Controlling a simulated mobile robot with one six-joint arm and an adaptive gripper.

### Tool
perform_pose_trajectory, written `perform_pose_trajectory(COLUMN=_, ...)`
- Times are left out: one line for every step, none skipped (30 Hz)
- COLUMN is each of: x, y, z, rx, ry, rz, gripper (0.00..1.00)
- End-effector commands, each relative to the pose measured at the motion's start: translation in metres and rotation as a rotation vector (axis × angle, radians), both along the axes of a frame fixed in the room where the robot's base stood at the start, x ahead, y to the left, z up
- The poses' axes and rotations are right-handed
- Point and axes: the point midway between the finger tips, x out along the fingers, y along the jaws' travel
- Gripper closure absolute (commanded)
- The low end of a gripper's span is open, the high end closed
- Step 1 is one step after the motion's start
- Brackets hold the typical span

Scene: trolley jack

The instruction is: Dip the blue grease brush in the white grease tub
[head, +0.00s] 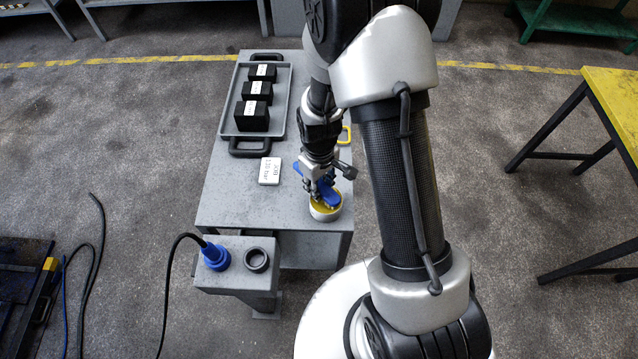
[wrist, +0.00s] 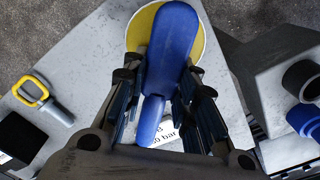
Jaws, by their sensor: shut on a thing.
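The blue grease brush (wrist: 172,48) is held between the fingers of my gripper (wrist: 160,118) in the wrist view. The white grease tub (wrist: 138,27) with yellow grease lies under the brush's wide end. In the head view the tub (head: 326,211) stands at the near right corner of the grey table, and the blue brush (head: 327,192) is right over or in it. My gripper (head: 318,180) is shut on the brush just above the tub. My fingers partly hide the brush, and I cannot tell how deep its tip reaches.
A grey tray (head: 283,128) with black labelled blocks stands at the back of the table (head: 228,192). A white label card (head: 269,171) lies left of the tub. A yellow-handled pin (wrist: 40,100) lies nearby. A grey box with a blue plug (head: 215,257) and black socket (head: 257,260) stands at the near left.

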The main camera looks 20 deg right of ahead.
Motion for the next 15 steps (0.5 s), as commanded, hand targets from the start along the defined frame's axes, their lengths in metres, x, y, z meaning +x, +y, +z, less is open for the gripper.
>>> perform_pose_trajectory(x=0.001, y=0.000, z=0.008, rx=0.000, ry=-0.002, rz=0.000, gripper=0.93)
perform_pose_trajectory(x=0.001, y=0.000, z=0.010, rx=0.000, ry=-0.003, rz=0.000, gripper=0.93)
perform_pose_trajectory(x=0.001, y=0.000, z=0.014, rx=0.000, ry=-0.003, rz=0.000, gripper=0.93)
perform_pose_trajectory(x=0.001, y=0.000, z=0.017, rx=0.000, ry=-0.004, rz=0.000, gripper=0.93)
perform_pose_trajectory(x=0.001, y=0.000, z=0.019, rx=0.000, ry=-0.004, rz=0.000, gripper=0.93)
perform_pose_trajectory(x=0.001, y=0.000, z=0.022, rx=0.000, ry=-0.004, rz=0.000, gripper=0.93)
perform_pose_trajectory(x=0.002, y=0.000, z=0.025, rx=0.000, ry=-0.004, rz=0.000, gripper=0.93)
perform_pose_trajectory(x=0.002, y=0.000, z=0.027, rx=0.000, ry=-0.004, rz=0.000, gripper=0.93)
perform_pose_trajectory(x=0.002, y=0.000, z=0.031, rx=0.000, ry=-0.004, rz=0.000, gripper=0.93)
perform_pose_trajectory(x=0.002, y=0.000, z=0.033, rx=0.000, ry=-0.004, rz=0.000, gripper=0.93)
perform_pose_trajectory(x=0.002, y=0.000, z=0.035, rx=0.000, ry=-0.004, rz=0.000, gripper=0.93)
perform_pose_trajectory(x=0.001, y=0.000, z=0.039, rx=0.000, ry=-0.004, rz=0.000, gripper=0.93)
perform_pose_trajectory(x=0.001, y=0.000, z=0.041, rx=0.000, ry=-0.003, rz=0.000, gripper=0.93)
perform_pose_trajectory(x=0.001, y=0.000, z=0.043, rx=0.000, ry=-0.003, rz=0.000, gripper=0.93)
perform_pose_trajectory(x=0.001, y=0.000, z=0.047, rx=0.000, ry=-0.003, rz=0.000, gripper=0.93)
